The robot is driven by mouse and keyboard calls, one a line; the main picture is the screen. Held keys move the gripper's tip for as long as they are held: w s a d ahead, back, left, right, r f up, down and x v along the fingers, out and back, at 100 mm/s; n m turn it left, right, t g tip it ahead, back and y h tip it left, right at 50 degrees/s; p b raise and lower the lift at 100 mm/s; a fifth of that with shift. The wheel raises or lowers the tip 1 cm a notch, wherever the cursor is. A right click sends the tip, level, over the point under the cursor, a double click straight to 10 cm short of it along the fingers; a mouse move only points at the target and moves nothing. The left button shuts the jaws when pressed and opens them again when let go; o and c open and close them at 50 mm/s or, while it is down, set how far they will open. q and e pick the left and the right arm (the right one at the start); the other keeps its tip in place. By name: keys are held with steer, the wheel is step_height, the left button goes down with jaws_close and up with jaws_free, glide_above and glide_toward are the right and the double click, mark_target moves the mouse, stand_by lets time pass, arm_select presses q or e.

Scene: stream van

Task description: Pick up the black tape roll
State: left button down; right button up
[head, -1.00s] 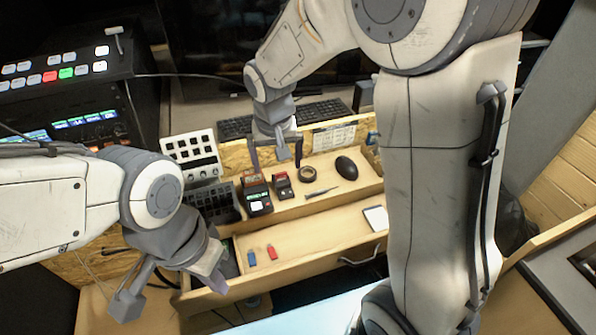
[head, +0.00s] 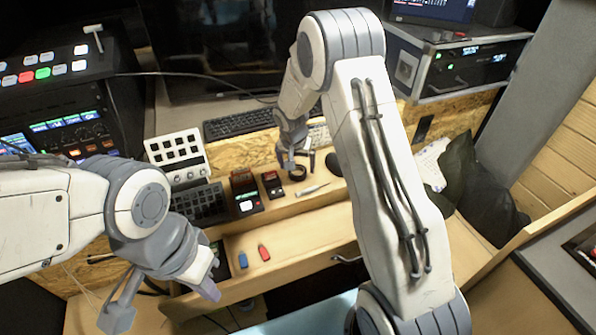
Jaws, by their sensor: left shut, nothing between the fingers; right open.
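The black tape roll (head: 298,174) lies on the wooden shelf, right of two small dark devices. My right gripper (head: 300,164) is open, pointing down, just above and at the roll. Its fingers partly cover the roll, and I cannot tell whether they touch it. My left gripper (head: 160,303) is shut and empty at the lower left, in front of the drawer and far from the roll.
Two small dark devices (head: 246,198) (head: 273,185) stand left of the roll. A silver pen-like tool (head: 313,190) lies in front of it, and the black mouse (head: 334,164) is at right, partly behind my arm.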

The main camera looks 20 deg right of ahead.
steer(key=shift+x, duration=1)
steer(key=c, duration=1.4)
steer(key=shift+r, duration=0.1)
